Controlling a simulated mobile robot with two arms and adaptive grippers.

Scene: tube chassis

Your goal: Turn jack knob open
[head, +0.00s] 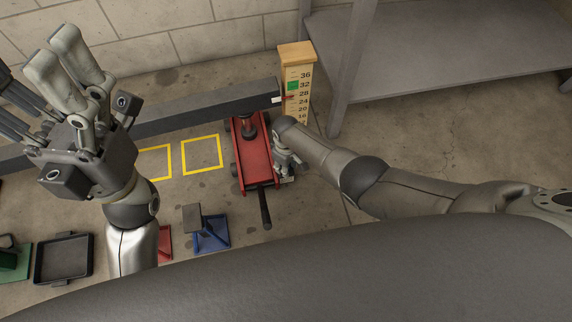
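A red floor jack (252,152) stands on the floor under a dark tube beam (205,112), its lift post by the beam. A black handle or knob (265,210) sticks out at its near end. My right gripper (286,163) is low at the right side of the jack's near half, partly overlapping its edge. It is small in view, so I cannot tell whether its fingers touch the jack or are closed. My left gripper (62,58) is raised at the upper left, far from the jack, with its fingers apart and nothing between them.
A wooden height gauge (296,80) stands behind the jack, by the beam's end. A grey bench shelf (450,45) is at the upper right. Yellow squares (202,154) mark the floor. A blue stand (211,234) and a black tray (65,258) are at the lower left.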

